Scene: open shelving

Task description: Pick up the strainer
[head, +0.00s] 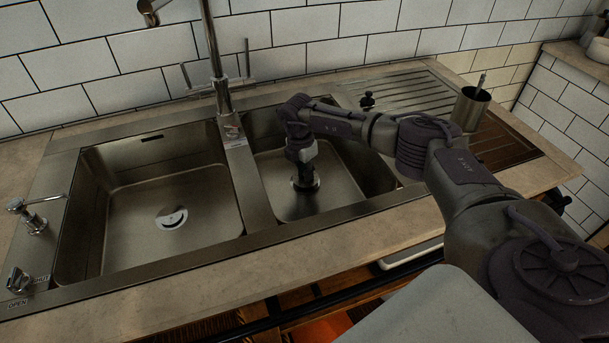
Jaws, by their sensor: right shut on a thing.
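My right gripper (305,178) reaches down into the right sink basin (345,178) and points at its floor. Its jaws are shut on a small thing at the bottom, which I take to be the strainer. The fingers and the dark wrist hide nearly all of it, so its shape and whether it is off the basin floor cannot be told. A round metal drain piece (172,218) sits in the floor of the left basin (125,205), away from the gripper. My left gripper is not in view.
A tall faucet (222,95) stands behind the divider between the basins. A metal cup (469,109) with a utensil stands on the right, by the ribbed drainboard (405,92). Small taps (34,218) line the left edge.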

